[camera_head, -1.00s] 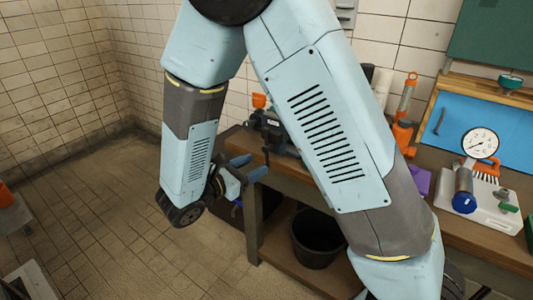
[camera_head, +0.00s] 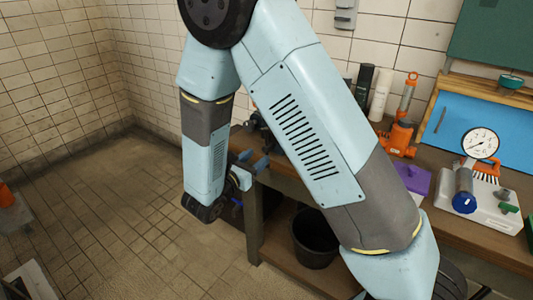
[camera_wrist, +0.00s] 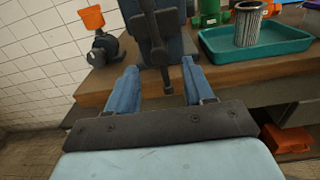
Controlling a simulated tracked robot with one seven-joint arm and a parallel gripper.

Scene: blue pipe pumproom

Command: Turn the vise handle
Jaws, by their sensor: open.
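The vise (camera_wrist: 180,44) is dark blue-grey and stands at the bench edge, at top centre in the wrist view. Its dark handle (camera_wrist: 157,40) is a bar running down the picture, with a knob at its lower end. My gripper (camera_wrist: 160,68) is open, with one blue finger on each side of the handle's lower part. Gaps show between the bar and both fingers, and I cannot see any contact. In the head view my gripper (camera_head: 254,158) is at the bench's left end, and my arm hides most of the vise.
The wooden bench (camera_head: 460,225) carries a pressure gauge (camera_head: 480,143), an orange jack (camera_head: 398,138) and a purple box (camera_head: 416,180). A black bucket (camera_head: 314,240) stands below. A teal tray (camera_wrist: 255,62) with a filter cylinder (camera_wrist: 248,24) is right of the vise.

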